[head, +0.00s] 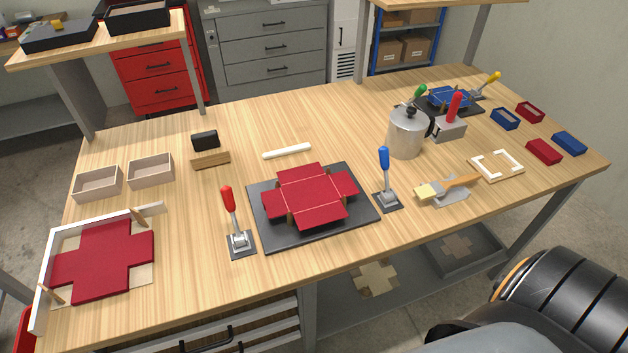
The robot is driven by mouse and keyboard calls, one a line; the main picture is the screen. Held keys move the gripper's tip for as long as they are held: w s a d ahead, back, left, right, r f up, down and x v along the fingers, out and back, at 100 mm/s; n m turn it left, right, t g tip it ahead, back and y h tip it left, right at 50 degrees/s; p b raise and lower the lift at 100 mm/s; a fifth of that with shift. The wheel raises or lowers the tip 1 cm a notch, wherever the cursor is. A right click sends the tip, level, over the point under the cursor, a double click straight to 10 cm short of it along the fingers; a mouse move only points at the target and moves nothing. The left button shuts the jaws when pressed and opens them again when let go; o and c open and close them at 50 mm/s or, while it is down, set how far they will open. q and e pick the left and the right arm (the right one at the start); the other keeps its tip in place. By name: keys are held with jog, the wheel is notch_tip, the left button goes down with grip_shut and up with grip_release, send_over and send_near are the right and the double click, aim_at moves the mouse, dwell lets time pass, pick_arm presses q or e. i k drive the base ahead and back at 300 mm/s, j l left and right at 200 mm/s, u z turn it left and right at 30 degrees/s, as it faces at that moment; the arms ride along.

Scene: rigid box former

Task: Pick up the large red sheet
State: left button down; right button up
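A large red cross-shaped sheet (103,259) lies flat at the left front of the table, inside a white L-shaped corner guide (46,275). A second red cross-shaped piece (308,195) sits on the black base plate (265,226) in the middle, with its side flaps angled at small brown supports. A red-handled lever clamp (238,238) stands left of this plate and a blue-handled one (386,188) stands right of it. Neither gripper shows in the head view; only a dark part of my own body is at the lower right.
Two open pale boxes (150,171) stand behind the left sheet. A white roller (287,151) and a black-topped brush or block (205,141) lie behind the plate. A metal pot (406,134), a brush (446,188) and small red and blue boxes (543,152) occupy the right.

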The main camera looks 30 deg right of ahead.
aim_at(313, 198)
jog(key=l+z, duration=0.1)
jog(key=z, duration=0.75)
jog(key=k+l, duration=0.15)
jog(key=k+z, duration=0.05)
jog(key=k, duration=0.05)
